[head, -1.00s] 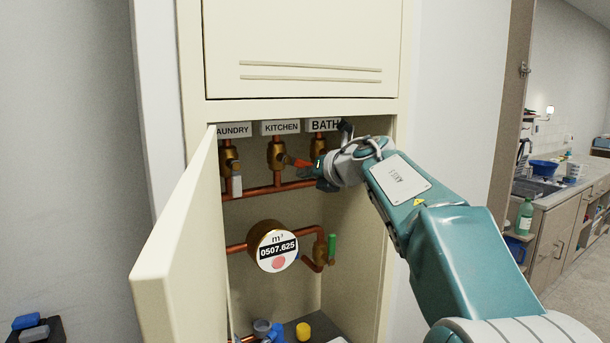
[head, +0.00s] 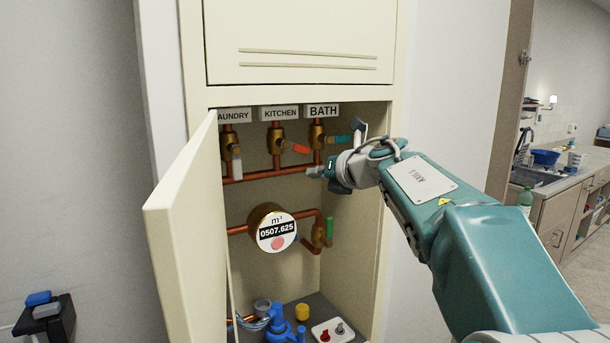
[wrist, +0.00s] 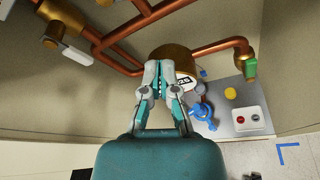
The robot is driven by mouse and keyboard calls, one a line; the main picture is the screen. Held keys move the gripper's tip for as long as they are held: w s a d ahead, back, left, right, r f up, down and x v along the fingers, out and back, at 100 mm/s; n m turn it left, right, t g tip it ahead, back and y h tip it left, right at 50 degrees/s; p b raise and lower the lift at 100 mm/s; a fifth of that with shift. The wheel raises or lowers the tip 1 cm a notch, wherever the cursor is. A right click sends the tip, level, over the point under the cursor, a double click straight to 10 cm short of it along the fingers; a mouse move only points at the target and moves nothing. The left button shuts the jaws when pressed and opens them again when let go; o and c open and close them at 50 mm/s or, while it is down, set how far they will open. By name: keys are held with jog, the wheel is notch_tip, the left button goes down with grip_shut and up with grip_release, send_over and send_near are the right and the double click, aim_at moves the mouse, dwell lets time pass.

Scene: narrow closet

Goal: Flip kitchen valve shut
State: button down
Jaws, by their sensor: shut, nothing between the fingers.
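The kitchen valve (head: 276,140) is a brass body on a vertical copper pipe under the KITCHEN label (head: 280,113). Its red-orange lever (head: 296,148) points right and slightly down, across the pipe. My gripper (head: 315,171) is below and right of the lever's tip, apart from it, in front of the horizontal copper pipe. In the wrist view my gripper (wrist: 158,68) has its fingers together with nothing between them. The red lever does not show in the wrist view.
The bath valve (head: 317,136) with a teal lever is on the right, the laundry valve (head: 226,150) with a hanging white lever on the left. A water meter (head: 272,229) sits below. The open cabinet door (head: 185,225) bounds the left side. Loose items lie on the cabinet floor.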

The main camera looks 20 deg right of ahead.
jog(key=shift+v, duration=1.7)
jog(key=shift+a, duration=0.1)
